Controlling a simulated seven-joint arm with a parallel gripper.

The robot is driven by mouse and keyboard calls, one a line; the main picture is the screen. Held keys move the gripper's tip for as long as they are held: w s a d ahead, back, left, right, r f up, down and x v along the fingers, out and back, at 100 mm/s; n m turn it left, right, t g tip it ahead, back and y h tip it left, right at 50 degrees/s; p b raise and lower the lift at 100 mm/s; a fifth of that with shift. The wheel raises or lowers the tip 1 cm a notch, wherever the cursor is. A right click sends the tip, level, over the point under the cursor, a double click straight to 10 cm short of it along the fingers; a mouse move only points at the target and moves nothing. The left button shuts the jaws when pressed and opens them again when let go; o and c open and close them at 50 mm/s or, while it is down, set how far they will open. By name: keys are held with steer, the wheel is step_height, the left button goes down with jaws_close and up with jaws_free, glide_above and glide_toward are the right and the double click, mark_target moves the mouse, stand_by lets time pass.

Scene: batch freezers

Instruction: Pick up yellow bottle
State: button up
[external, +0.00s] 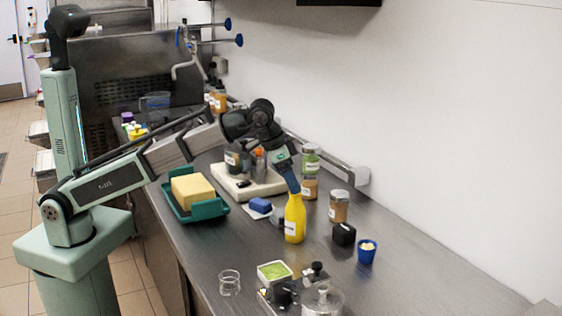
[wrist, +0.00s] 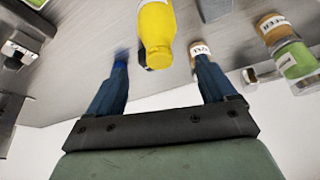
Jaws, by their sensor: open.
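The yellow bottle (external: 295,220) stands upright on the steel counter, with a white label on its front. In the wrist view the yellow bottle (wrist: 156,35) shows at top centre, across the gap between my two blue fingers. My gripper (external: 292,186) is open and points down just above or behind the bottle's neck. In the wrist view my gripper (wrist: 160,58) has its fingers wide apart, with nothing held. I cannot tell how far the fingertips are from the bottle.
A green tray (external: 222,208) holds a yellow block to the left. A glass (external: 230,283) and a green-topped container (external: 274,273) stand in front. The wall bounds the right.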

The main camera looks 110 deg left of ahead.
mark_target(299, 198)
steer(key=shift+x, duration=3.5)
steer(key=shift+c, duration=0.5)
jaws_close()
